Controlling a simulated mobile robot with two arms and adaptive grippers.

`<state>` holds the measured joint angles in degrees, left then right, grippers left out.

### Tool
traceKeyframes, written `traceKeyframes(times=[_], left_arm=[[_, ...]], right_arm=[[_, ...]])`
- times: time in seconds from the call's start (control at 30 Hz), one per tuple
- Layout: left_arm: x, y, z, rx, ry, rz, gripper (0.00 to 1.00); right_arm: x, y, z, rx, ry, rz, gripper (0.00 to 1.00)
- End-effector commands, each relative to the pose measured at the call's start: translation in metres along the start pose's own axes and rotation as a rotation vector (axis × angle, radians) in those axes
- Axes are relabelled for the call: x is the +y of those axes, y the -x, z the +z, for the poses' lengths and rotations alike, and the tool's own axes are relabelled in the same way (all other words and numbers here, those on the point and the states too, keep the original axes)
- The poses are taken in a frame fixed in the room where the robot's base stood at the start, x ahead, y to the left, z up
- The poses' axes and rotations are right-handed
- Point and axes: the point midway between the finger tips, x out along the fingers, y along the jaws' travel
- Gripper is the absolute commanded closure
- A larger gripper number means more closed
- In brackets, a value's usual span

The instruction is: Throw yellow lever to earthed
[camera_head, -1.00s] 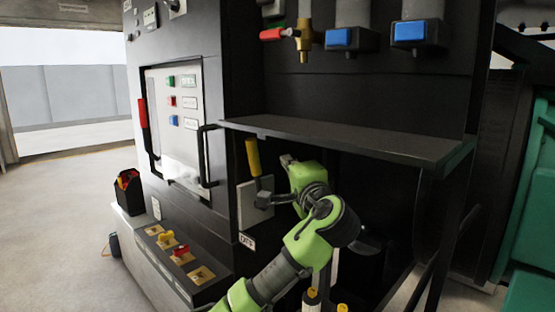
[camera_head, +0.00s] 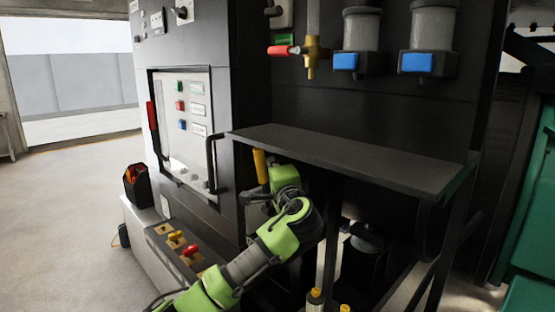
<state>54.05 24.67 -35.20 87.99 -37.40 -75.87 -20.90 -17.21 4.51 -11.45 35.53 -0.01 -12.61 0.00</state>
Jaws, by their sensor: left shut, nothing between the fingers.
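The yellow lever (camera_head: 259,165) stands nearly upright on the side of the black cabinet, just below the left end of the grey shelf. Its lower end and most of its mounting plate are hidden behind my green left arm. My left gripper (camera_head: 254,195) is shut and empty, close by the lever's lower part. I cannot tell whether it touches the lever. My right gripper is not in view.
The grey shelf (camera_head: 350,155) juts out just above the lever and my left wrist. A black handle (camera_head: 211,163) sticks out from the cabinet door to the left. Red and yellow switches (camera_head: 190,250) sit on a low ledge. The floor at left is mostly clear.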

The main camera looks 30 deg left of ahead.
Motion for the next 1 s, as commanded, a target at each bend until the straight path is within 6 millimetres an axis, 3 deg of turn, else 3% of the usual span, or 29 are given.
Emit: traceKeyframes(times=[0.37, 0.53, 0.77, 1.0], left_arm=[[0.002, 0.001, 0.001, 0.0, 0.003, -0.001, 1.0], [0.005, 0.004, 0.006, 0.0, 0.03, -0.017, 1.0], [0.011, 0.013, 0.022, -0.001, 0.123, -0.07, 1.0], [0.019, 0.028, 0.048, -0.002, 0.283, -0.164, 1.0]], right_arm=[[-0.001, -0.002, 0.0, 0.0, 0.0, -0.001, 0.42], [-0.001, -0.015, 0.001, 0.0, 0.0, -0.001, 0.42], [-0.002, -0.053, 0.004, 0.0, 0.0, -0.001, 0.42], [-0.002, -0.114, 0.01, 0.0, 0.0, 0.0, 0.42]])
